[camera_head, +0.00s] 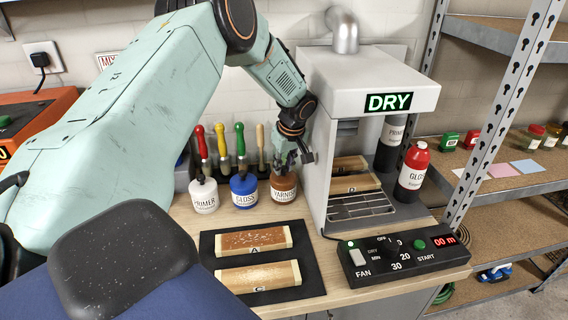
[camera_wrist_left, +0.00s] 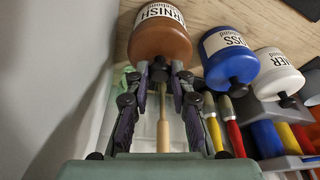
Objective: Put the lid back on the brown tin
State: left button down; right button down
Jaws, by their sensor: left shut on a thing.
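The brown tin (camera_head: 284,191), labelled VARNISH, stands at the right end of a row of tins, just left of the drying machine. In the left wrist view the brown tin (camera_wrist_left: 160,36) shows at the top centre. My left gripper (camera_head: 287,165) is right above the tin, pointing down. In the left wrist view its fingertips (camera_wrist_left: 159,69) are shut on the dark knob of the tin's lid. The lid is at the tin's top; the fingers partly hide it, and I cannot tell whether it is fully seated. My right gripper is not in view.
The blue GLOSS tin (camera_head: 243,191) and white PRIMER tin (camera_head: 204,196) stand to the left. Brushes (camera_head: 221,141) stand upright behind. The DRY machine (camera_head: 320,125) is close on the right. A dark mat (camera_head: 237,271) with two wood blocks and a control box (camera_head: 404,260) lie in front.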

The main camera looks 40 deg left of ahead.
pick_arm(q)
jog(key=c, duration=1.1)
grip_release()
jog(key=shift+o, duration=0.3)
jog(key=o, duration=0.4)
jog(key=shift+r+p, duration=3.25)
jog(key=shift+r, duration=0.25)
